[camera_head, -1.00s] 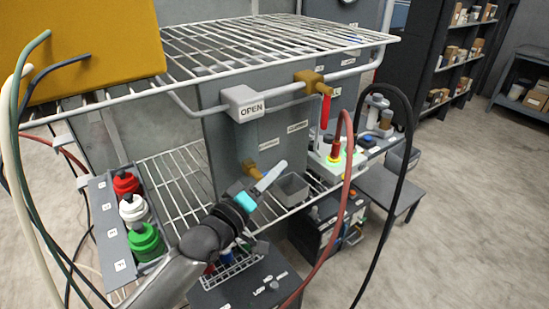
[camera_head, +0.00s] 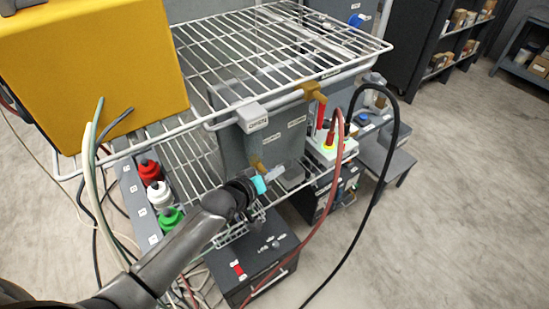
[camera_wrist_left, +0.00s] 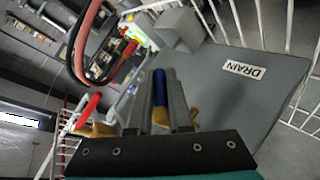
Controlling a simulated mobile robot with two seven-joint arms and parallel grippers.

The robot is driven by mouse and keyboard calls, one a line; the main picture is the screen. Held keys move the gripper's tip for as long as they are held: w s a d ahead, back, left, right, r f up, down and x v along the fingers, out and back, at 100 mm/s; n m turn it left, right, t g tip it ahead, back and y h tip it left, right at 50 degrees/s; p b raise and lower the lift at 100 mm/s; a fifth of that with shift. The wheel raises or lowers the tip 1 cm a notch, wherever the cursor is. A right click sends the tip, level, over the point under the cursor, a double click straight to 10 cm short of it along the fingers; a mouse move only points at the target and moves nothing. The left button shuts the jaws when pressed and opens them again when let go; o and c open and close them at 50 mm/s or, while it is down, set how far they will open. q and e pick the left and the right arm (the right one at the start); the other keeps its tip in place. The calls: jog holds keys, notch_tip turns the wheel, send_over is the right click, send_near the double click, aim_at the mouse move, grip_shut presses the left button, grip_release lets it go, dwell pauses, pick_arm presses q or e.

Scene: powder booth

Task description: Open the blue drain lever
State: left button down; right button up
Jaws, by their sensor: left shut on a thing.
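The blue drain lever (camera_wrist_left: 159,88) shows in the left wrist view as a blue bar between the two fingers of my left gripper (camera_wrist_left: 160,92), which are shut on it. The brass drain valve (camera_wrist_left: 162,118) shows behind the fingers, beside a grey panel with a DRAIN label (camera_wrist_left: 245,69). In the head view my left gripper (camera_head: 275,174) is at the lower brass valve (camera_head: 257,164) on the front of the grey tank (camera_head: 235,150). The blue lever is hidden there by the gripper. My right gripper is not in view.
A red lever (camera_head: 321,113) hangs from the upper brass valve (camera_head: 315,91). Wire shelves (camera_head: 270,45) lie above and below the gripper. Red (camera_head: 317,240) and black (camera_head: 396,130) hoses loop on the right. Bottles with red, white and green tops stand left in a grey rack (camera_head: 133,200).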

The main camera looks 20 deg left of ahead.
pick_arm(q)
jog(key=g+y+p, duration=0.1)
jog(key=p, duration=0.2)
jog(key=shift+s+a+g, duration=0.1)
jog(key=shift+g, duration=0.3)
jog(key=shift+s+a+f+m+g+y+p, duration=0.15)
jog(key=shift+m+g+y+p, duration=0.2)
jog(key=shift+g+p, duration=0.25)
jog(key=shift+s+a+f+m+g+y, duration=0.15)
jog(key=shift+s+a+m+g+y, duration=0.1)
jog(key=shift+g+y, duration=0.45)
jog(key=shift+s+a+f+m+g+y, duration=0.2)
jog(key=shift+s+g+y, duration=0.15)
jog(key=shift+g, duration=0.6)
jog(key=shift+s+a+f+m+g+y, duration=0.1)
jog(key=shift+s+a+m+g+y, duration=0.1)
jog(key=shift+g+y, duration=0.55)
jog(key=c, duration=0.8)
grip_release()
jog(key=shift+c, duration=0.2)
jog(key=shift+r, duration=0.1)
